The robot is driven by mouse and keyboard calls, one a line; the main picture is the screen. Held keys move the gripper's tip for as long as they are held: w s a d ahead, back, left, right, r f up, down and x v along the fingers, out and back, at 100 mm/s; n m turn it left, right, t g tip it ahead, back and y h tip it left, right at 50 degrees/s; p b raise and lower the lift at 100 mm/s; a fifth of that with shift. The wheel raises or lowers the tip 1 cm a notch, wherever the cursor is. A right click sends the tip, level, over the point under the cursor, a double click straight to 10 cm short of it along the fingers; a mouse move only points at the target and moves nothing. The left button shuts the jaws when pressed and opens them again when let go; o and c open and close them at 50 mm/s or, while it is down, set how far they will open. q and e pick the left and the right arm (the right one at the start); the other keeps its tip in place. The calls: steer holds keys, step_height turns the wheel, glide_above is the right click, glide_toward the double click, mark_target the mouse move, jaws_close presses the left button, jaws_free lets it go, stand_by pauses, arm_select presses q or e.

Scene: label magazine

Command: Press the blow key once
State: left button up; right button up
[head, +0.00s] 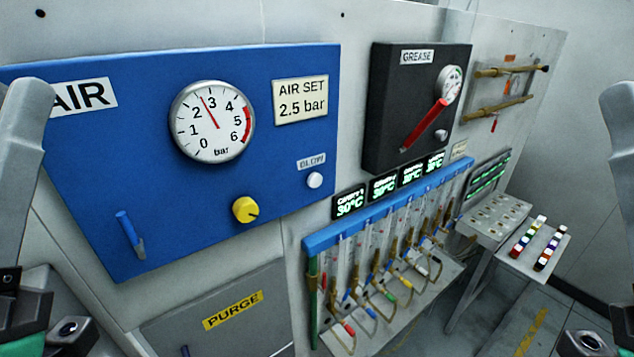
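The blow key (314,180) is a small round white button on the right side of the blue AIR panel (150,215), just under a small label (311,162) that seems to read BLOW. Nothing touches it or covers it. The pressure gauge (213,121) on the same panel has its red needle between 2 and 3 bar. A plate (301,99) reads AIR SET 2.5 bar. Parts of my arms show at the left and right picture edges, away from the key. I see no gripper fingertips.
A yellow knob (245,209) and a blue lever (131,234) are on the AIR panel. A black GREASE box (385,100) with a red handle stands out at right. Below are temperature displays (349,204) and a row of tubes. The space before the blow key is clear.

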arm_select(q)
jaws_close()
stand_by(1.2)
